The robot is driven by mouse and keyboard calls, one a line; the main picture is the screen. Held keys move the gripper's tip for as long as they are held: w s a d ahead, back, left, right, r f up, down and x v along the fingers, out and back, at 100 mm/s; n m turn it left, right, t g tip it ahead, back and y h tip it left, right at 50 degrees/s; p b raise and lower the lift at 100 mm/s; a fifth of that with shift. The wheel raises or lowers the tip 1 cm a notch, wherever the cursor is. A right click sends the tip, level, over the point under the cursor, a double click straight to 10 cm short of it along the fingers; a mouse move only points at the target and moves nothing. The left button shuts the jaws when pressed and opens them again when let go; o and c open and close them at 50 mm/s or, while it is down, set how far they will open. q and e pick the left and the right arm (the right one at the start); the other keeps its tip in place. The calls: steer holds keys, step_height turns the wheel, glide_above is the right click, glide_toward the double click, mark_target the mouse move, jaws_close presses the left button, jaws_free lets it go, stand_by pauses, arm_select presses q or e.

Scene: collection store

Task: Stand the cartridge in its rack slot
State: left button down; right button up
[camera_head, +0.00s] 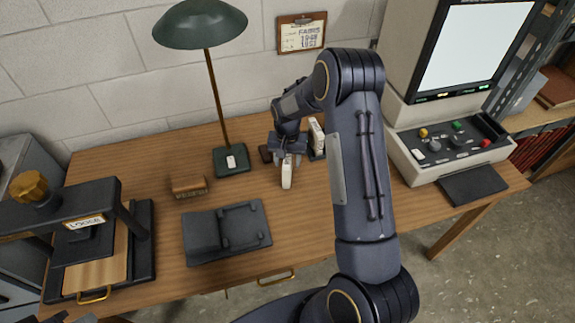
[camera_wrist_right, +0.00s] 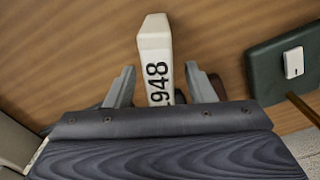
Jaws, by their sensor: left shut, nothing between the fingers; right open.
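A white cartridge (camera_head: 287,175) is at the middle of the wooden table, marked "948" in the right wrist view (camera_wrist_right: 156,60). My right gripper (camera_head: 288,158) is open, with its fingers on either side of the cartridge; the right wrist view shows a gap at each finger (camera_wrist_right: 160,78). I cannot tell whether the cartridge is upright or tilted. Just right of it is a dark rack (camera_head: 317,156) holding another pale cartridge (camera_head: 316,134); my right arm partly hides it. My left gripper (camera_head: 82,319) barely shows at the bottom left edge, shut and empty, away from the cartridge.
A green lamp (camera_head: 232,160), a small brown block (camera_head: 188,186) and a dark tray-like stand (camera_head: 227,236) lie left of the cartridge. A press (camera_head: 95,225) stands far left, a console with a screen (camera_head: 450,130) at right. A clipboard (camera_head: 301,33) hangs on the wall.

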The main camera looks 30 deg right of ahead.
step_height(320, 180, down, 2)
steer(key=shift+f, duration=0.1)
jaws_close()
stand_by(0.5)
